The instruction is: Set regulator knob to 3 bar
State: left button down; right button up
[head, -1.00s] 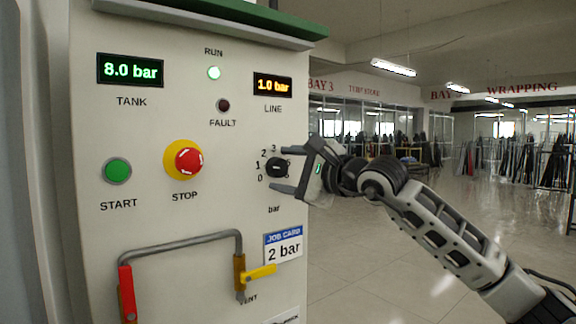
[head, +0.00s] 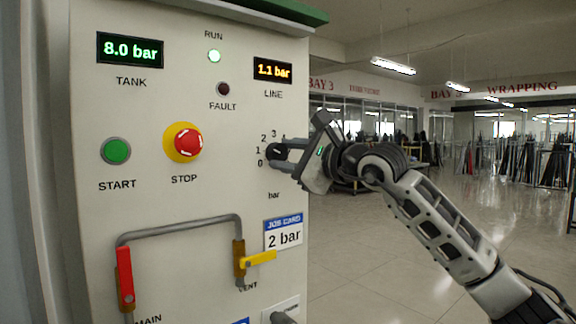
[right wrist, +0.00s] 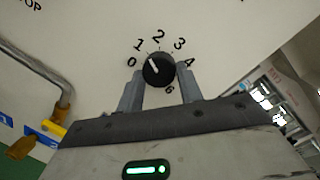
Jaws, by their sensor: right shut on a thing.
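The black regulator knob (head: 276,151) is on the right side of the panel, ringed by a printed number scale. In the right wrist view the knob (right wrist: 158,69) has a white pointer mark that points close to the 1. The LINE display (head: 272,70) reads 1.1 bar. My right gripper (head: 279,158) is shut on the knob, with one finger on each side of it. Its fingers also show in the right wrist view (right wrist: 160,84). Part of the scale is hidden by the gripper. My left gripper is not in view.
The TANK display (head: 130,50) reads 8.0 bar. A green START button (head: 116,151) and red STOP button (head: 188,143) sit left of the knob. Below are a job card (head: 283,235) reading 2 bar, a yellow vent lever (head: 261,258) and a red handle (head: 125,278).

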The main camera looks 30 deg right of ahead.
jog(key=m+b, duration=0.1)
jog(key=m, duration=0.1)
jog(key=m+b, duration=0.2)
jog(key=shift+a+f+t, duration=0.1)
jog(key=shift+f+t, duration=0.2)
jog(key=shift+f, duration=0.05)
jog(key=m+b, duration=0.1)
jog(key=m, duration=0.2)
jog(key=shift+h+b, duration=0.3)
jog(key=m+b, duration=0.1)
jog(key=m, duration=0.2)
jog(key=shift+a+t+h, duration=0.15)
jog(key=shift+t+h, duration=0.15)
jog(key=shift+t, duration=0.1)
jog(key=shift+m+b, duration=0.55)
jog(key=shift+m, duration=0.65)
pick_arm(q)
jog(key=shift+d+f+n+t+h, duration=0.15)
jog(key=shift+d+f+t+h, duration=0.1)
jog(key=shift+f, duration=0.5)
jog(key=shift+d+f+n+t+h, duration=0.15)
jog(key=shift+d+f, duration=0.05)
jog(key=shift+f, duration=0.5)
pick_arm(e)
jog(key=shift+m+h, duration=0.5)
jog(key=shift+m, duration=0.4)
jog(key=shift+r, duration=0.1)
jog(key=o, duration=1)
